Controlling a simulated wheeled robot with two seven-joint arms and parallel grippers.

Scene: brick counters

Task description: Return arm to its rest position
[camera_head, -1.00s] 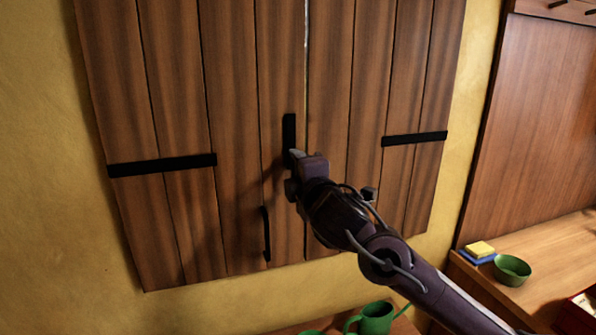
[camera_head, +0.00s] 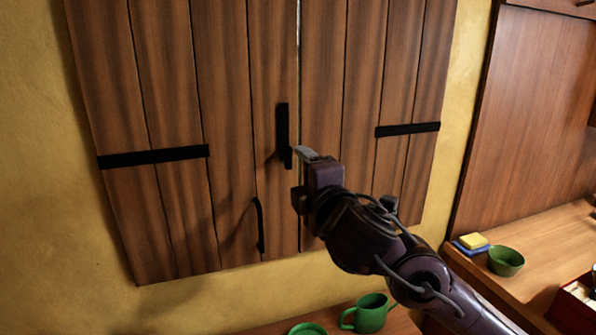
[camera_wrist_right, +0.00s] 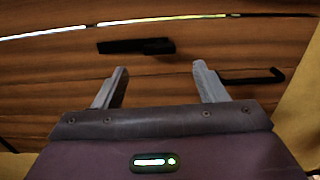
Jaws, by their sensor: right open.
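My right gripper (camera_head: 303,178) is in front of the wooden shutters (camera_head: 226,110) in the head view, its arm coming in from the lower right. In the right wrist view, the two fingers of my right gripper (camera_wrist_right: 162,88) stand apart with nothing between them. A black vertical handle (camera_head: 283,136) is on the shutter just left of the fingertips; it also shows beyond the fingers in the wrist view (camera_wrist_right: 136,46). A second black handle (camera_head: 260,224) sits lower down. My left gripper is not in view.
Below the shutters, a green mug (camera_head: 369,314) and another green dish (camera_head: 308,329) stand on a counter. At right, a wooden counter (camera_head: 545,255) holds a green bowl (camera_head: 505,261), a yellow sponge (camera_head: 473,241) on a blue one, and a red box (camera_head: 573,300).

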